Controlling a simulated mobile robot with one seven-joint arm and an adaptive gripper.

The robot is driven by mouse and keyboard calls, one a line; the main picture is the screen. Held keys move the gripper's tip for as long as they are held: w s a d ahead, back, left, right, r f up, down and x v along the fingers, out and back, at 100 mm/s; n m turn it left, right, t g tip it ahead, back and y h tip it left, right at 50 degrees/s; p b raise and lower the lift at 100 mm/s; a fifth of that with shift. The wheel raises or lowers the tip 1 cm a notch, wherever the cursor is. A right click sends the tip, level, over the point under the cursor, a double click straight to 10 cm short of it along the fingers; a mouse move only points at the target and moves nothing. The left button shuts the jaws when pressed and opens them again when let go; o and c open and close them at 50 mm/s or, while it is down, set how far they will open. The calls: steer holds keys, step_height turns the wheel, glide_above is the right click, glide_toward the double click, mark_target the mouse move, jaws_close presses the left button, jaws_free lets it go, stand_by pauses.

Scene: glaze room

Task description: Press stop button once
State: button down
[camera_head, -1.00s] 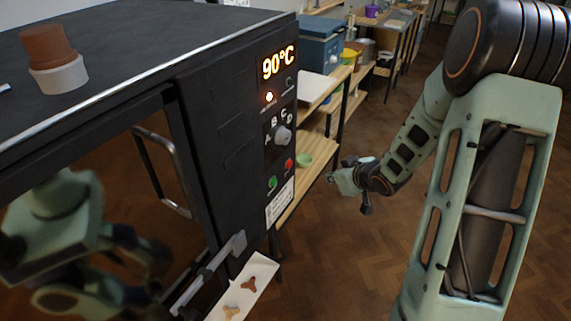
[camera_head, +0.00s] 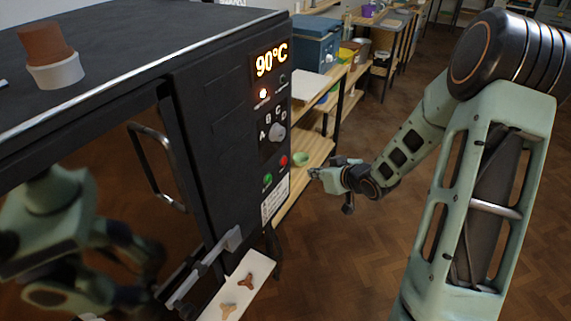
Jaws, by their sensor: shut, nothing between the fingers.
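The kiln's control panel (camera_head: 262,180) is on the right part of its dark front. A red button (camera_head: 283,160) sits there, with a green button (camera_head: 267,179) below it to the left. I take the red one as the stop button; its label is too small to read. My gripper (camera_head: 314,173) is to the right of the red button in the picture, apart from the panel. It is shut and empty.
The kiln door has a metal handle (camera_head: 158,165) and a latch bar (camera_head: 203,267). A white shelf (camera_head: 262,265) with small brown pieces juts out below the panel. A terracotta cup in a white holder (camera_head: 58,72) stands on top. Wooden shelving (camera_head: 318,147) stands behind; floor right is open.

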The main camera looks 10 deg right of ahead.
steer(key=w+a+b, duration=0.2)
steer(key=w+a, duration=0.1)
steer(key=a, duration=0.2)
steer(key=shift+w, duration=0.35)
steer(key=shift+a, duration=0.1)
stand_by(1.1)
steer(key=shift+w+a, duration=0.25)
steer(key=shift+w+a+b, duration=0.25)
steer(key=shift+a+b, duration=0.05)
steer(key=shift+a, duration=0.1)
stand_by(0.9)
steer(key=shift+d, duration=0.15)
steer(key=shift+s+d+p, duration=0.4)
steer(key=shift+s+d, duration=0.1)
steer(key=shift+d, duration=0.05)
steer(key=shift+d, duration=0.1)
steer(key=shift+s+d+p, duration=0.55)
steer(key=shift+s+d, duration=0.2)
steer(key=shift+d, duration=0.25)
steer(key=shift+s+d+p, duration=0.5)
steer(key=shift+s+d, duration=0.25)
steer(key=shift+d, duration=0.2)
